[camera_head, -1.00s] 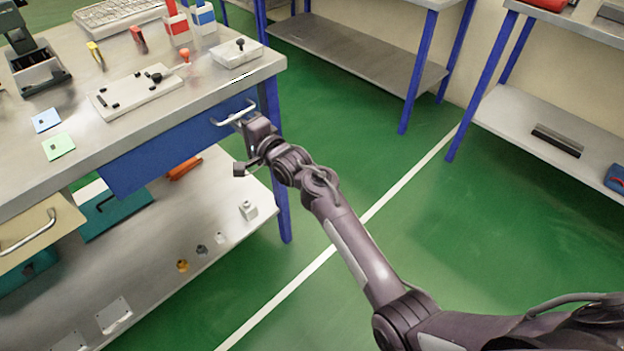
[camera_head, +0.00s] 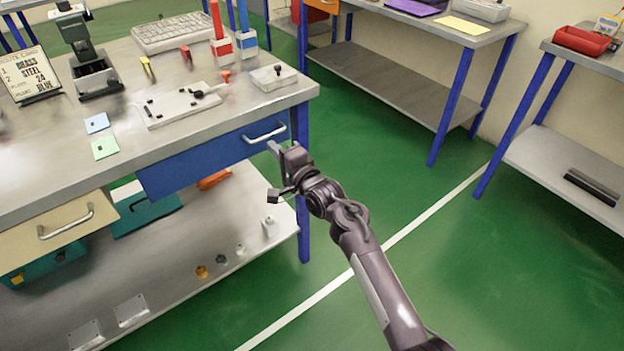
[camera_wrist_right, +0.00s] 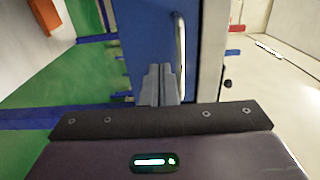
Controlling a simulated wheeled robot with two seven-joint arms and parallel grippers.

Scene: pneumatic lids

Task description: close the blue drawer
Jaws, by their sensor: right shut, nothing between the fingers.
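The blue drawer (camera_head: 205,160) sits under the top of the workbench at its right end. Its front looks about in line with the bench edge in the head view; I cannot tell whether a small gap is left. Its silver bar handle (camera_head: 265,133) is near the right end of the front. My right gripper (camera_head: 274,149) is shut and empty, just in front of the drawer face below the handle. In the right wrist view the closed fingers (camera_wrist_right: 160,84) point at the blue front (camera_wrist_right: 150,40), beside the handle (camera_wrist_right: 181,55). Contact cannot be told. My left gripper is out of view.
A beige drawer (camera_head: 55,222) with its own handle stands out to the left. The workbench top (camera_head: 130,75) carries several items. A lower shelf (camera_head: 170,260) lies beneath. The green floor (camera_head: 400,170) to the right is clear up to other tables.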

